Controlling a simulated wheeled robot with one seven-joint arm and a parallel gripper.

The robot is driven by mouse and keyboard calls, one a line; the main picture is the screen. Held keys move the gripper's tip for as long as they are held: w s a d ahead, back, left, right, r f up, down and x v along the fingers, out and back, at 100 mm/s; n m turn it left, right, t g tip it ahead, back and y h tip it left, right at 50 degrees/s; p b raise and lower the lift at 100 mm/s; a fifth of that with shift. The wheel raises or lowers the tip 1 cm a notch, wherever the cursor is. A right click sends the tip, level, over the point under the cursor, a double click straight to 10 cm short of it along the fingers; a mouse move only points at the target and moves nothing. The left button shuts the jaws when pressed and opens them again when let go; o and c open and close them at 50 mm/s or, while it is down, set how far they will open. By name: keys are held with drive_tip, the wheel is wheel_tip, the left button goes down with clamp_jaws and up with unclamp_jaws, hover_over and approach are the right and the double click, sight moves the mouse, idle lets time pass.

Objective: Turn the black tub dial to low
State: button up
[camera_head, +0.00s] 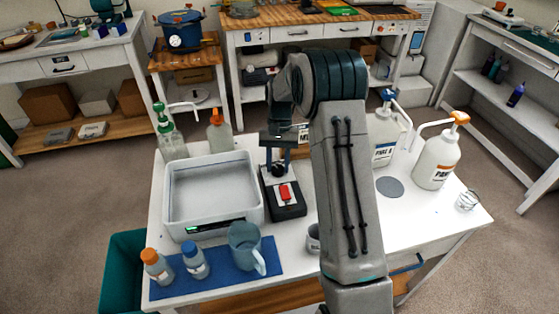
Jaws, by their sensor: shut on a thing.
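A black dial (278,170) sits on the upper part of a dark control box with a red rocker switch (285,193), right beside the white tub (258,208). My gripper (277,160) points down and is shut on the dial. The fingers cover much of the dial, and its pointer and any low mark are too small to read. The tub is shallow, looks empty, and has a small green-lit panel on its front.
A green-topped bottle (170,140) and an orange-topped spray bottle (219,135) stand behind the tub. A blue mat (215,276) with two small bottles and a mug (244,245) lies in front. Pump bottles (437,162) stand at right. My arm hides the table's middle.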

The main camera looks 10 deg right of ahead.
drive_tip(key=shift+a+n+h, duration=0.2)
drive_tip(key=shift+n+h, duration=0.7)
drive_tip(key=shift+n, duration=1.3)
drive_tip(key=o, duration=1)
drive_tip(key=v, duration=1.4)
drive_tip(key=shift+f, duration=0.1)
